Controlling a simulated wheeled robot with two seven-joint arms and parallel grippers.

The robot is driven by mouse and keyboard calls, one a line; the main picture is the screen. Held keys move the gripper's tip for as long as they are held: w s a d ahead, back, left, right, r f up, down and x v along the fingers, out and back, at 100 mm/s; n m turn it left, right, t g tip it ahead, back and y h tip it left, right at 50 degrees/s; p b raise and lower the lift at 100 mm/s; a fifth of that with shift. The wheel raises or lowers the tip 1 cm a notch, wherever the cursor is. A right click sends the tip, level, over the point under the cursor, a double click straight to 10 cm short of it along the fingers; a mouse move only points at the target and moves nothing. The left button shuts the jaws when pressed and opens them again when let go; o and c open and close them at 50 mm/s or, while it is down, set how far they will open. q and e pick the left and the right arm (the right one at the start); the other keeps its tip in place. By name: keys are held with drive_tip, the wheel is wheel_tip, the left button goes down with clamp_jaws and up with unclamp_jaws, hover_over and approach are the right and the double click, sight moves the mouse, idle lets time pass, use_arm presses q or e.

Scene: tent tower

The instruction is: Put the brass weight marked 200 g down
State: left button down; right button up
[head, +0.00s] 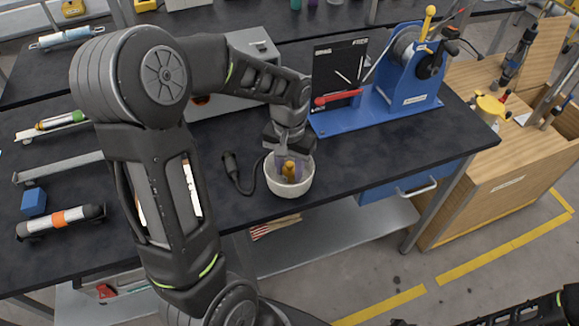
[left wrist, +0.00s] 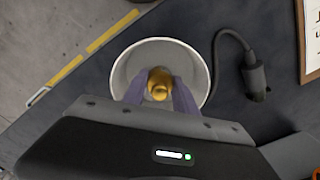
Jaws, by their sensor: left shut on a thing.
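The brass weight (head: 289,170) is a small golden piece with a rounded knob. My left gripper (head: 290,163) is shut on it, and its fingers reach down into a white round bowl (head: 291,188) near the bench's front edge. In the left wrist view the weight (left wrist: 159,84) sits between the two purple-grey fingers (left wrist: 159,92), within the ring of the bowl's rim (left wrist: 121,70). I cannot tell whether the weight touches the bowl's bottom. Its marking is not readable. My right gripper is not in view.
A black plug with a cable (head: 233,168) lies left of the bowl. Tubes and a blue block (head: 34,202) lie at the left. The dark bench top (head: 365,160) right of the bowl is clear.

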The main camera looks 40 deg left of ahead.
sight(289, 164)
use_arm(q)
drive_tip(key=shift+f, duration=0.15)
drive_tip(key=c, duration=1)
unclamp_jaws()
wheel_tip(289, 164, up, 12)
drive_tip(key=shift+r+b, duration=0.2)
drive_tip(key=shift+b, duration=0.25)
